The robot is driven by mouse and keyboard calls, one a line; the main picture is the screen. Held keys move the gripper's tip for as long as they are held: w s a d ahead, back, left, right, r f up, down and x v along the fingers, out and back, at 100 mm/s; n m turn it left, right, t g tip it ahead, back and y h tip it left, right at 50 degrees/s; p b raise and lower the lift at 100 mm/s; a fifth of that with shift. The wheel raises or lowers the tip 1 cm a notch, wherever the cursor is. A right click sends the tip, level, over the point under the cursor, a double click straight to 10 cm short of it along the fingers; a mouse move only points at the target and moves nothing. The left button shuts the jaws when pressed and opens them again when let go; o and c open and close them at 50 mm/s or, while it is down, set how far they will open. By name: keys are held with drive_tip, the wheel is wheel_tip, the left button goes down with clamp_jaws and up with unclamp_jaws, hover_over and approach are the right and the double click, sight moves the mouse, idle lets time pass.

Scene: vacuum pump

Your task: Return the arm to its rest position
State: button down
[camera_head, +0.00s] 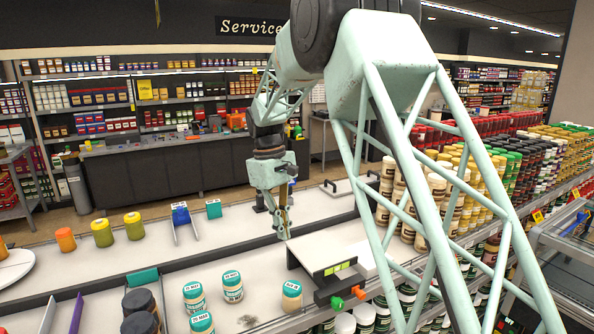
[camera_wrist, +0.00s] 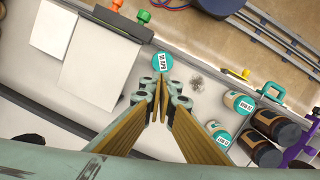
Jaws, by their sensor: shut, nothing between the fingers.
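My gripper (camera_head: 284,234) hangs fingers down from my pale green arm, above the white counter in the head view. It is beside the left edge of a white-topped unit (camera_head: 345,252) with a dark front, a green-lit panel and orange and green knobs. In the wrist view my gripper (camera_wrist: 161,92) has its two fingers together at the tips, with nothing between them. A teal-lidded jar (camera_wrist: 162,62) shows just beyond the fingertips there; I cannot tell the height gap.
Several teal-lidded jars (camera_head: 232,286) stand at the counter front. Olive jars (camera_head: 133,226) and an orange jar (camera_head: 65,239) stand at the left, near a blue holder (camera_head: 181,215). Stacked jars (camera_head: 440,190) crowd the right behind my arm.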

drive_tip(key=s+d+r+m+t+b, duration=0.1)
drive_tip(key=s+d+r+b, duration=0.1)
drive_tip(key=s+d+r, duration=0.35)
drive_tip(key=s+d+r+m+t+y+b, duration=0.1)
drive_tip(key=s+d+r+m+b, duration=0.15)
drive_tip(key=s+d, duration=0.55)
drive_tip(key=s+d+r+m+b, duration=0.1)
drive_tip(key=s+d+r+b, duration=0.3)
drive_tip(key=s, duration=0.6)
drive_tip(key=s+d+f+m+t+b, duration=0.1)
drive_tip(key=s+d+f, duration=0.1)
drive_tip(key=s, duration=0.8)
drive_tip(key=s+d+f+m+t+b, duration=0.1)
drive_tip(key=s+d+f+m, duration=0.1)
drive_tip(key=s, duration=0.8)
drive_tip(key=s+d+f+m+t+b, duration=0.1)
drive_tip(key=s+d+f, duration=0.2)
drive_tip(key=s, duration=0.6)
drive_tip(key=shift+s+d+f+m+y+b, duration=0.3)
drive_tip(key=shift+s+d+f+m+b, duration=0.05)
drive_tip(key=shift+s, duration=0.05)
